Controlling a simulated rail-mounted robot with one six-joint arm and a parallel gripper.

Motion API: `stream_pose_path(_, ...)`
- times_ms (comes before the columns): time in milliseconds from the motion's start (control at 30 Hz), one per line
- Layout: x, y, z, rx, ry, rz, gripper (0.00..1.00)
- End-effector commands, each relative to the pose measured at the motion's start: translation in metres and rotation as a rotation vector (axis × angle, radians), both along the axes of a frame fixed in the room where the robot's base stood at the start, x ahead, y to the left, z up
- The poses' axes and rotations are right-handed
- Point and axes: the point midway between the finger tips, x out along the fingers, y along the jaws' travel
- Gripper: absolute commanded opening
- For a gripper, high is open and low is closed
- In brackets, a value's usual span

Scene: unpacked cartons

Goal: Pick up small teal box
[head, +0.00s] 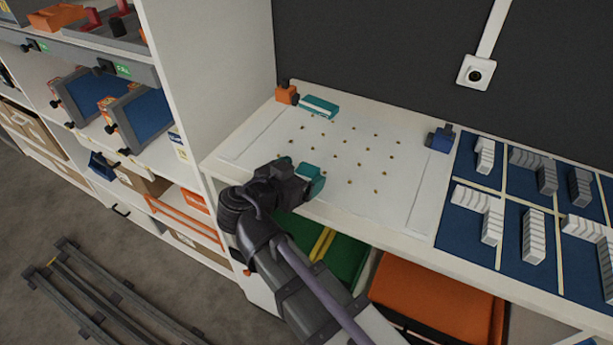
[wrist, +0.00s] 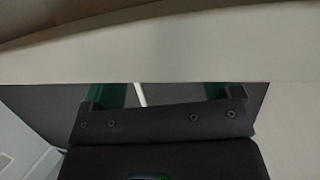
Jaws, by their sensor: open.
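The small teal box (head: 319,106) lies at the back left of a white board (head: 340,185) with rows of small dots. It is next to an orange block. My gripper (head: 314,180), dark with teal fingers, is at the board's front edge. It is nearer the camera than the box and well apart from it. The teal box cannot be made out in the wrist view.
The orange block (head: 287,94) stands left of the box, and a blue block (head: 440,138) at the board's right. White and grey ridged pieces lie on a blue gridded mat (head: 515,215). A white side panel (head: 205,60) rises at left. The board's middle is clear.

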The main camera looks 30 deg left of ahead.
Motion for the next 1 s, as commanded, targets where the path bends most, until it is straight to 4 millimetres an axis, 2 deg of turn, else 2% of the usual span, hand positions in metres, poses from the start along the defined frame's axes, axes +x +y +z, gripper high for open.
stream_pose_path(67,0.0076,-0.0006,-0.0038,0.0,0.0,0.0,0.84)
stream_pose_path(267,0.0077,-0.0008,-0.0024,0.0,0.0,0.002,0.82)
stream_pose_path(867,0.0075,-0.0008,-0.0025,0.0,0.0,0.001,0.25)
stream_pose_path(1000,0.0075,-0.0009,-0.0024,0.0,0.0,0.001,0.24)
